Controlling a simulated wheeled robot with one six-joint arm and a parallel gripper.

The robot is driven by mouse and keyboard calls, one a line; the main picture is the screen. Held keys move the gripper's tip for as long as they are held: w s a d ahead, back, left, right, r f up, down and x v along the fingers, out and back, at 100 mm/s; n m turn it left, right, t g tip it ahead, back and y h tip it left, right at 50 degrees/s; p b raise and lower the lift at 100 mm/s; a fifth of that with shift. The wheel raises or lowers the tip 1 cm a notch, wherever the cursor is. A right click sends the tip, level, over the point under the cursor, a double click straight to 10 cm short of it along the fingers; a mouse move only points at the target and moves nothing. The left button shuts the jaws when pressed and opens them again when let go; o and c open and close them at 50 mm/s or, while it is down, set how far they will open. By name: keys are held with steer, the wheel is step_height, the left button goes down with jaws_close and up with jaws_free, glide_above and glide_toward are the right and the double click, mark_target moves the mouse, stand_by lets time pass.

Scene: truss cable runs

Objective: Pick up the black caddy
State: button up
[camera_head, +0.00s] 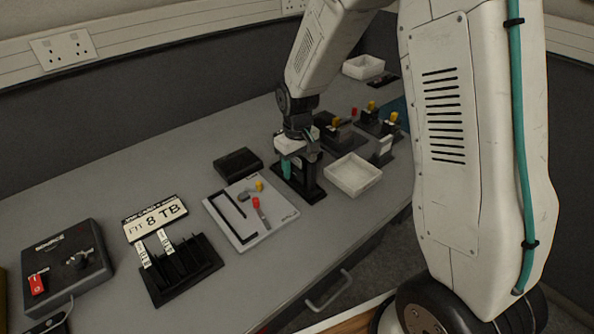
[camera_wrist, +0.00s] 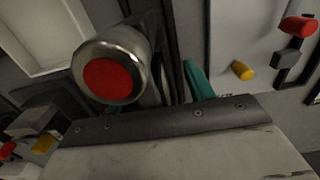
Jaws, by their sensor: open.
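A black stand-like holder (camera_head: 312,191), which looks like the black caddy, stands on the grey bench right under my gripper (camera_head: 298,166). My gripper is open, with teal fingertips pointing down at the upright part of the holder. In the wrist view, dark upright parts of the holder (camera_wrist: 174,45) show near the teal fingers. A metal cylinder with a red end (camera_wrist: 108,78) stands close to the camera beside them. The gripper hides much of the holder, and I cannot tell whether the fingers touch it.
A white tray (camera_head: 353,174) stands close on the right. A light board (camera_head: 268,226) with small coloured parts lies on the left. Several black fixtures (camera_head: 340,138) stand behind.

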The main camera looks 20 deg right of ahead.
steer(key=c, duration=1)
steer(key=shift+c, duration=0.2)
